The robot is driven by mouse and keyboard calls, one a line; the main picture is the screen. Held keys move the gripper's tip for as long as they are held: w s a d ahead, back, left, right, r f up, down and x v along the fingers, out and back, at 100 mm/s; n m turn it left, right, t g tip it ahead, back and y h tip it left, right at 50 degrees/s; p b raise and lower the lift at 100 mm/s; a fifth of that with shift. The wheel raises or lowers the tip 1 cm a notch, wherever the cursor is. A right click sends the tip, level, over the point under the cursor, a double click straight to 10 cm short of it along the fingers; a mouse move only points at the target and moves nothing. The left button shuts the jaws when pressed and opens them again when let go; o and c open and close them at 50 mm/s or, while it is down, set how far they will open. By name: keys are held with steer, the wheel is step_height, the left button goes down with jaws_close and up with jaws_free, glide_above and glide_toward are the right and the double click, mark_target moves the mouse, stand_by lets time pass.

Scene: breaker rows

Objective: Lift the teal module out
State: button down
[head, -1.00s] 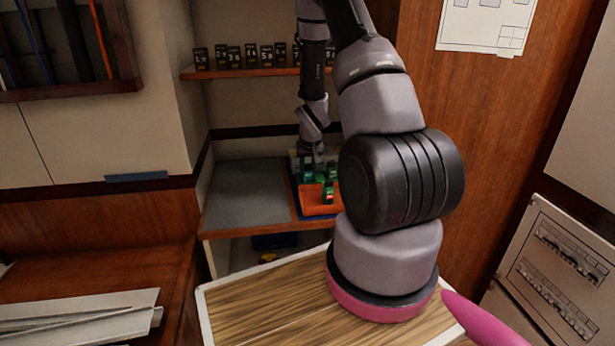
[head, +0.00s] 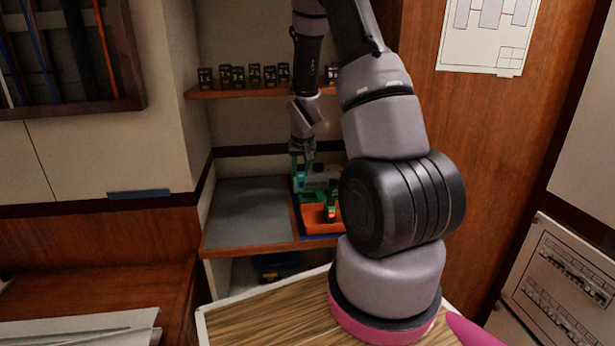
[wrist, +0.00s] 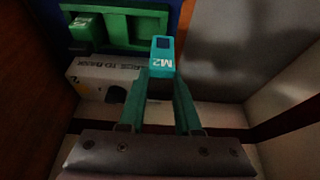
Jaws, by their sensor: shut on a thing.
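The teal module (wrist: 162,52), marked M2, is between the fingers of my gripper (wrist: 158,78) in the wrist view. My gripper is shut on it. The holder also shows in the head view (head: 311,197), partly hidden by my arm.
A green module (wrist: 82,30) sits in the holder. An orange tray (head: 318,221) holding a green module (head: 332,206) stands in front. A white box (wrist: 100,82) with print lies beside the holder. Black modules (head: 237,76) line the upper shelf (head: 250,90). A grey mat (head: 245,212) is bare.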

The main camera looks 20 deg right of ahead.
steer(key=w+a, duration=0.3)
steer(key=a, duration=1.3)
steer(key=shift+a+r, duration=0.2)
steer(key=shift+r, duration=1.1)
steer(key=shift+a+r, duration=0.15)
steer(key=shift+r, duration=1.1)
